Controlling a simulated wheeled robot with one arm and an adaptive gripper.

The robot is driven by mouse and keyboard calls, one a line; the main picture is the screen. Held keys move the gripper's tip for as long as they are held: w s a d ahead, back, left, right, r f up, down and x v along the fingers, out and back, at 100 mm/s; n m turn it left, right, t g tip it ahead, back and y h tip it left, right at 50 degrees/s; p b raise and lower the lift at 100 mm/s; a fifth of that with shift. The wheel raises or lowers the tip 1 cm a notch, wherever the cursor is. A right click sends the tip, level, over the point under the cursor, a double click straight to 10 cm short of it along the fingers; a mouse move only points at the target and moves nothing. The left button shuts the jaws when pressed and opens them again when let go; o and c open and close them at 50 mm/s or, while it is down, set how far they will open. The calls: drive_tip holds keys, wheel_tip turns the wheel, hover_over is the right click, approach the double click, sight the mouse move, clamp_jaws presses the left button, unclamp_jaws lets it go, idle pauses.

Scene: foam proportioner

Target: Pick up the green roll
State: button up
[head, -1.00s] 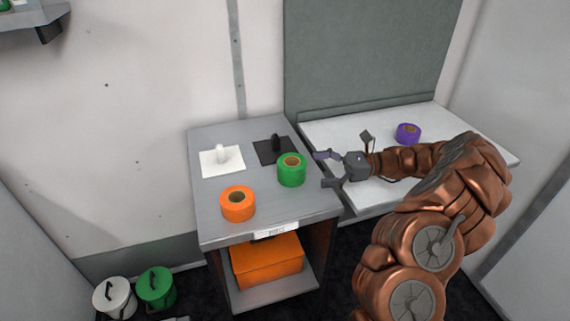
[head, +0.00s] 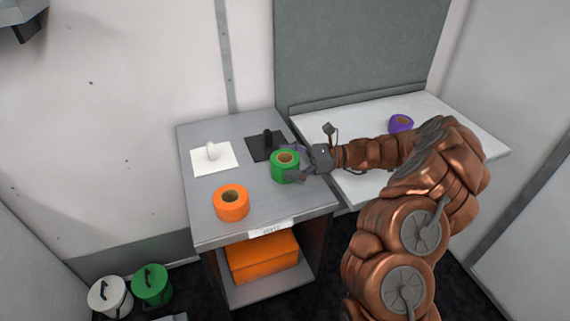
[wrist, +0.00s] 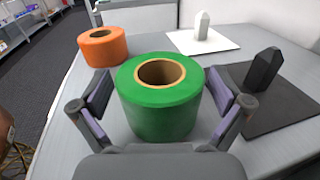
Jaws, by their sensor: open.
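The green roll (head: 285,167) stands upright on the grey table, with a brown core open at its top. In the wrist view the green roll (wrist: 160,98) sits between the two fingers of my gripper (wrist: 163,112). My gripper (head: 296,162) reaches the roll from its right side in the head view. The fingers are open on either side of the roll, with a small gap visible at the left finger; whether the right finger touches it I cannot tell.
An orange roll (head: 231,203) stands at the table's front left. A white plate with a knob (head: 212,158) and a black plate with a knob (head: 266,146) lie behind. A purple roll (head: 401,124) is on the white table (head: 455,135). The grey table (head: 200,225) has free room front right.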

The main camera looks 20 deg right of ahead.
drive_tip(key=shift+c, duration=0.4)
drive_tip(key=c, duration=1.1)
drive_tip(key=shift+r, duration=0.1)
